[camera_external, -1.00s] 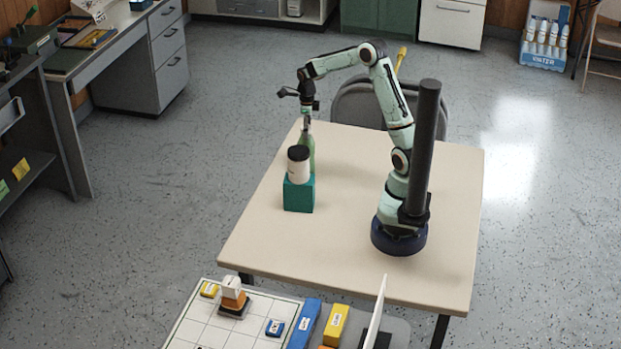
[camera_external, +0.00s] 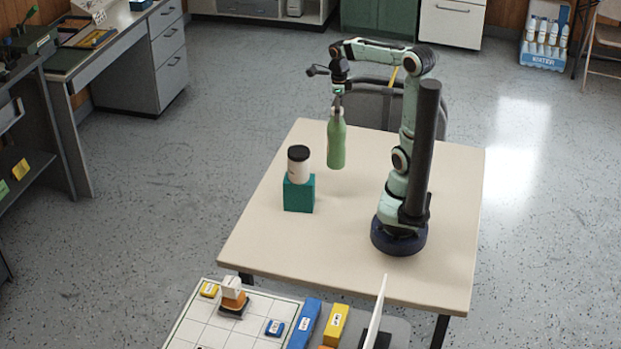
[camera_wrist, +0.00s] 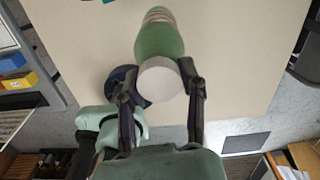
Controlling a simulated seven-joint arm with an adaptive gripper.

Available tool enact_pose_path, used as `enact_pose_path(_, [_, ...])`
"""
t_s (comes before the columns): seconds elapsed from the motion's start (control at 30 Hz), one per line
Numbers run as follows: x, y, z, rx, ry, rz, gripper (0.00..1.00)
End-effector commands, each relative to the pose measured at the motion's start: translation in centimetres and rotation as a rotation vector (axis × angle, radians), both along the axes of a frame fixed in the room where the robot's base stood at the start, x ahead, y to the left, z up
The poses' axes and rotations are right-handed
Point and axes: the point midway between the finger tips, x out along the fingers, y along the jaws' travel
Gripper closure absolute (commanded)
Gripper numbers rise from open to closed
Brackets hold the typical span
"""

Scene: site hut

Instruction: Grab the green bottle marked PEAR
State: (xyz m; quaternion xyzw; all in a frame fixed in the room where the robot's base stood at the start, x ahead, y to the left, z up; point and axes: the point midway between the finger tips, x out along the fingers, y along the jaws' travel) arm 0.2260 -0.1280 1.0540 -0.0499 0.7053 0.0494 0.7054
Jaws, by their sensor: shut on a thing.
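The green bottle (camera_external: 337,146) hangs upright from my gripper (camera_external: 338,101) above the far half of the cream table (camera_external: 270,235). My gripper is shut on the white cap at its top. In the wrist view the white cap (camera_wrist: 161,79) sits between the two dark fingers of my gripper (camera_wrist: 160,82), with the green bottle body (camera_wrist: 160,42) beyond it. A pale band shows near the bottle's far end. No PEAR marking can be read in these frames.
A white jar with a black lid (camera_external: 299,165) stands on a teal block (camera_external: 299,194) at the table's left, near the bottle. The table's front and middle are clear. A grey chair (camera_external: 375,105) stands behind the table.

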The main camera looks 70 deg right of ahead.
Motion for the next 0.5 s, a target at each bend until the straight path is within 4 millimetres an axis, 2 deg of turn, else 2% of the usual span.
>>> enact_pose_path(0.17, [-0.99,0.58,0.49,0.000,0.000,0.000,0.92])
enact_pose_path(0.5, [-1.07,0.62,0.52,0.001,0.000,0.000,0.92])
